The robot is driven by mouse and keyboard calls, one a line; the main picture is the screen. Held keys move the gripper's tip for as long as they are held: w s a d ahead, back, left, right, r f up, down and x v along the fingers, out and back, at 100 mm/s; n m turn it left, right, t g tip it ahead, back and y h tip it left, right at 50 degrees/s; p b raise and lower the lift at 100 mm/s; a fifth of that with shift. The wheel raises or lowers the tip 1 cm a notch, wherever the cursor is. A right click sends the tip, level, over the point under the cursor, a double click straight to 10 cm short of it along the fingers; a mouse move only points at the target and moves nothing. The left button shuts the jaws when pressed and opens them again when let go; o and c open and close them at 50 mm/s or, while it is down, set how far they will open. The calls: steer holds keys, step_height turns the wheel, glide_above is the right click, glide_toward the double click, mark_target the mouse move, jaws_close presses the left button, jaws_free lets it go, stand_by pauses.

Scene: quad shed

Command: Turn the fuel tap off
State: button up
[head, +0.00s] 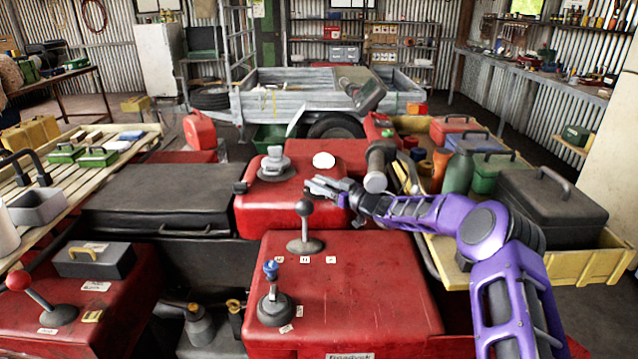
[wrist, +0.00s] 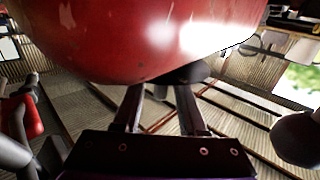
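The rear red tank (head: 262,208) has a grey cap (head: 275,163) on top and a round white spot or cap. My gripper (head: 318,187) is at the right side of this tank, pointing left. In the wrist view a large red rounded surface (wrist: 130,45) fills the top, and the two fingers of my gripper (wrist: 160,92) stand apart below it. A dark rounded piece (wrist: 188,74) shows at the fingertips, under the red edge. I cannot tell whether it is the fuel tap or whether the fingers touch it. No fuel tap is clearly recognisable in the head view.
A front red cover (head: 350,290) carries a black-knobbed lever (head: 305,225) and a blue-topped control (head: 271,290). A red-knobbed lever (head: 40,292) stands at left. A grey handlebar grip (head: 376,170) rises beside my wrist.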

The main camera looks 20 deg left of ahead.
jaws_close()
steer(key=shift+w+f+n+g+y+b, duration=0.1)
steer(key=shift+n+g+y+b, duration=0.15)
steer(key=shift+n+g+b, duration=0.25)
steer(key=shift+w+f+n+g+y+b, duration=0.1)
steer(key=shift+n+g+y+b, duration=0.2)
steer(key=shift+g+b, duration=0.25)
steer(key=shift+w+d+r+n+g+y+b, duration=0.1)
steer(key=shift+d+n+g+y+b, duration=0.05)
steer(key=shift+n+g+b, duration=0.35)
steer(key=shift+w+d+r+n+g+y+b, duration=0.15)
steer(key=shift+n+g+b, duration=0.15)
steer(key=shift+g+b, duration=0.3)
steer(key=shift+s+a+n+g, duration=0.1)
steer(key=shift+s+n+g, duration=0.25)
steer(key=shift+g, duration=0.3)
steer(key=shift+o, duration=0.8)
jaws_free()
steer(key=shift+a, duration=0.1)
steer(key=shift+s, duration=0.1)
